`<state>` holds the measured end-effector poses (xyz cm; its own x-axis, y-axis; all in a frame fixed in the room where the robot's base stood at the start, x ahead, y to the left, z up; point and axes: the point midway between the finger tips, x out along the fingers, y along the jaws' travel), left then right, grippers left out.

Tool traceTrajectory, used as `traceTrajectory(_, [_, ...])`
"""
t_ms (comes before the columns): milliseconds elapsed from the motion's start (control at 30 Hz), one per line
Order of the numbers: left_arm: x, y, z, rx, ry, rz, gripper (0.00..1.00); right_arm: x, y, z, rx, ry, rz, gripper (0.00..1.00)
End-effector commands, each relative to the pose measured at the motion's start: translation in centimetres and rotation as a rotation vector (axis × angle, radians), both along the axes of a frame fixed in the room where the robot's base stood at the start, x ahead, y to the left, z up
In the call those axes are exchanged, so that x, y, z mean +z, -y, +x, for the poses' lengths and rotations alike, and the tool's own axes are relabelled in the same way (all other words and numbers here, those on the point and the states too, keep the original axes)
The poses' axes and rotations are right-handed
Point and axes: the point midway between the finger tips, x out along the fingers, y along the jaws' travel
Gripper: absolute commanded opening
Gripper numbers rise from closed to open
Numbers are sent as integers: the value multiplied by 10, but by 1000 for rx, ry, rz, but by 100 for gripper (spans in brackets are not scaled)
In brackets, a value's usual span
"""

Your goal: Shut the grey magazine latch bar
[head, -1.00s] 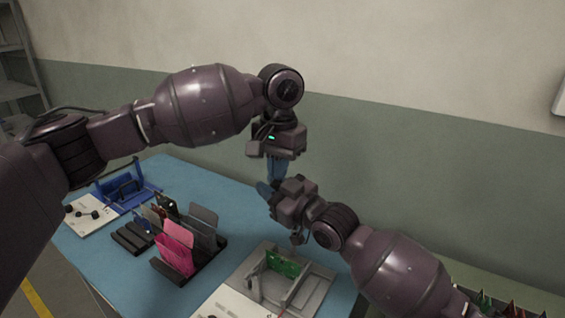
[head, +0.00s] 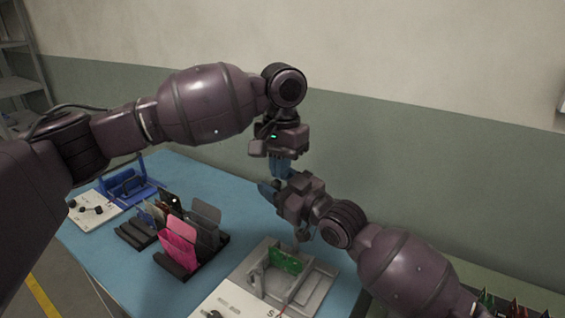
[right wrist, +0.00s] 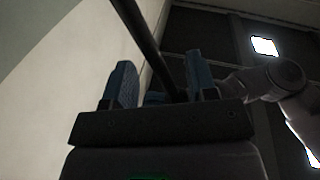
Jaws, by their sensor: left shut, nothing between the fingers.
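The grey magazine (head: 318,292) stands at the front right of the blue table, holding a green board (head: 287,260) upright. Its latch bar cannot be told apart for certain from its grey walls. My left gripper (head: 281,168) is shut and empty, pointing down above and behind the magazine. My right gripper (head: 267,188) is close beside and below the left one, pointing left, away from the magazine. In the right wrist view its two blue fingers (right wrist: 160,82) stand apart. A dark diagonal bar shows beyond them there; I cannot tell what it is.
A rack with pink and grey panels (head: 180,246) stands at the table's middle. A blue fixture (head: 128,182) and a white plate (head: 93,210) are at the far left. A white panel (head: 228,304) lies by the magazine's left front. The blue table (head: 212,182) is bare behind the rack.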

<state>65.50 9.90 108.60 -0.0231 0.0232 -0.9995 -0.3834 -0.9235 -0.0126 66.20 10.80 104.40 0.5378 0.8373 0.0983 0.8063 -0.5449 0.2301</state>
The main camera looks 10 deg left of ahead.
Motion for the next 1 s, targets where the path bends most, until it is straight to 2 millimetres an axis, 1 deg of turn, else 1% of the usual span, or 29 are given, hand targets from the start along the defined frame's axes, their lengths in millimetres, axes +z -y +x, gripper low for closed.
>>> traceTrajectory(33, [-6, -1, 0, 2, -6, 4, 0, -4, 6, -2, -3, -2, -1, 50])
traceTrajectory(400, [-5, -1, 0, 2, -4, 3, 0, -6, 49, -29, -5, 1, -1, 50])
traceTrajectory(533, [-4, -1, 1, 1, -4, 2, 0, -8, 59, -36, -7, 1, -3, 50])
traceTrajectory(667, [-2, 0, 0, 1, -3, 1, 0, -9, 63, -39, -7, -1, -4, 50])
traceTrajectory(767, [1, -1, 0, 1, -1, 0, 0, -3, 64, -40, -7, 5, -4, 50])
traceTrajectory(833, [7, -2, -1, 2, 1, 1, 0, 6, 64, -41, -7, 14, -4, 50])
traceTrajectory(1000, [23, -5, -5, 3, 6, -1, 0, 36, 63, -43, -6, 47, -3, 50])
